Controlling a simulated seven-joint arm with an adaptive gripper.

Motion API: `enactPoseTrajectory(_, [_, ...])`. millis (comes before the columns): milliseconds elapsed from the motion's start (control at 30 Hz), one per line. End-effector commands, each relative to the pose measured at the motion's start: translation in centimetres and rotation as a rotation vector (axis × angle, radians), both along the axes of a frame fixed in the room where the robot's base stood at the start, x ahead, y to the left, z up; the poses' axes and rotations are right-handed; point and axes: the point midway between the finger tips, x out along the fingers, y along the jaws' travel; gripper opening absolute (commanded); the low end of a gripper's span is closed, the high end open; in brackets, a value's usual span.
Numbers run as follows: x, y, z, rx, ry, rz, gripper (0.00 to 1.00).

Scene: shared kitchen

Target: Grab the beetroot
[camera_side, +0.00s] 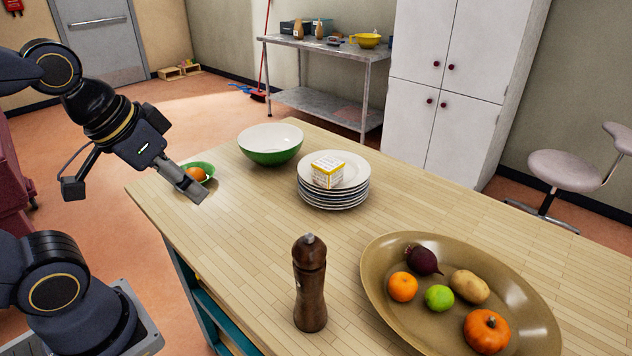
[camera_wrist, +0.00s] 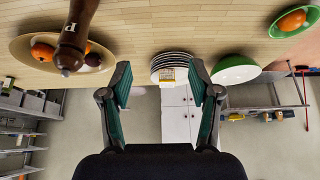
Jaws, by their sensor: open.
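The beetroot (camera_side: 423,260) is dark purple and lies at the back of a large brown oval platter (camera_side: 529,296) on the wooden table. Around it on the platter are an orange (camera_side: 403,287), a green lime (camera_side: 438,297), a potato (camera_side: 469,286) and a small pumpkin (camera_side: 487,331). My gripper (camera_side: 196,194) is above the table's far left end, well away from the beetroot. In the wrist view my gripper (camera_wrist: 162,82) has its fingers wide apart with nothing between them.
A tall pepper mill (camera_side: 310,284) stands left of the platter. The table's middle is mostly clear.

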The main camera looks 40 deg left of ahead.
Motion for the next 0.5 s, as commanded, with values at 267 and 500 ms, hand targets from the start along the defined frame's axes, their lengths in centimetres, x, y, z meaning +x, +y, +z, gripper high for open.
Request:
enactPoseTrajectory(267, [3.6,0.4,5.3,0.198,-0.068,-0.265,0.62])
enactPoseTrajectory(500, [13.7,-3.5,10.0,0.427,-0.049,-0.670,0.62])
